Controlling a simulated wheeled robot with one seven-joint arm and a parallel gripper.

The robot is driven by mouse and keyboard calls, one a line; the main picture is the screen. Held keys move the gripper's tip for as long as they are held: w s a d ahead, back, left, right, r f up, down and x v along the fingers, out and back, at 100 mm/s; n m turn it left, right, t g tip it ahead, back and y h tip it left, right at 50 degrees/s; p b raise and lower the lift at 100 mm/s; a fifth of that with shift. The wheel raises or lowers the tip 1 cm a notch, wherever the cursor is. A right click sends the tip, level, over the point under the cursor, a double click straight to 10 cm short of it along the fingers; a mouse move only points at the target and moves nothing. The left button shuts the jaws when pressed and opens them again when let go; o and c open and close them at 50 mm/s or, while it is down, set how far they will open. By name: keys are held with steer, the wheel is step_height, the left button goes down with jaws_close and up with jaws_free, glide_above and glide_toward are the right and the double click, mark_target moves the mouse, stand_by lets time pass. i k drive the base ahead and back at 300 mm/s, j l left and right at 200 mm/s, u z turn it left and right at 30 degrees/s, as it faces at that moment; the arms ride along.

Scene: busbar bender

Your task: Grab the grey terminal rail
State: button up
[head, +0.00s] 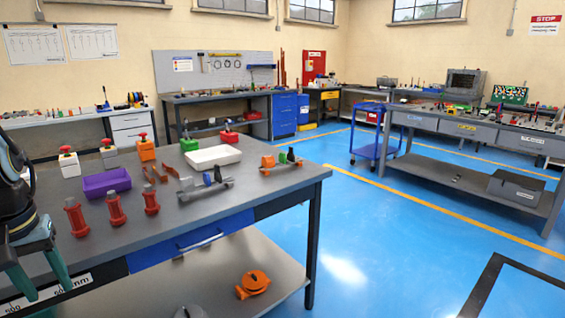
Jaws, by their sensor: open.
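Two short grey rails carrying small blocks lie on the grey workbench (235,192). The nearer rail (205,188) has grey and blue blocks, with a little orange at its top. The farther rail (281,163) has orange and green blocks. I cannot tell for sure which one is the grey terminal rail. My gripper (48,290) is at the left edge of the view, over the bench's near left part. Its teal fingers point down, open, with nothing visible between them. Both rails are well to its right, apart from it.
Orange-brown clips (155,174) lie left of the nearer rail. An orange part (253,283) sits on the lower shelf. Blue floor is open at right.

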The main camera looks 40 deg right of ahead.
mark_target(187, 186)
steer(key=u, duration=0.5)
steer(key=l+u, duration=0.4)
steer(key=k+l+u, duration=0.1)
steer(key=u, duration=0.25)
steer(key=k+l+u, duration=0.15)
steer(key=u, duration=0.25)
steer(key=k+l+u, duration=0.15)
steer(key=l+u, duration=0.25)
steer(key=k+l+u, duration=0.1)
steer(key=k+l, duration=0.25)
steer(key=k+l+u, duration=0.15)
steer(key=k+l, duration=0.2)
steer(key=k, duration=0.15)
steer(key=k+l+u, duration=0.1)
steer(key=k+l, duration=0.15)
steer(key=k, duration=0.2)
steer(key=k+l+u, duration=0.1)
steer(key=k+l, duration=0.15)
steer(key=k, duration=0.2)
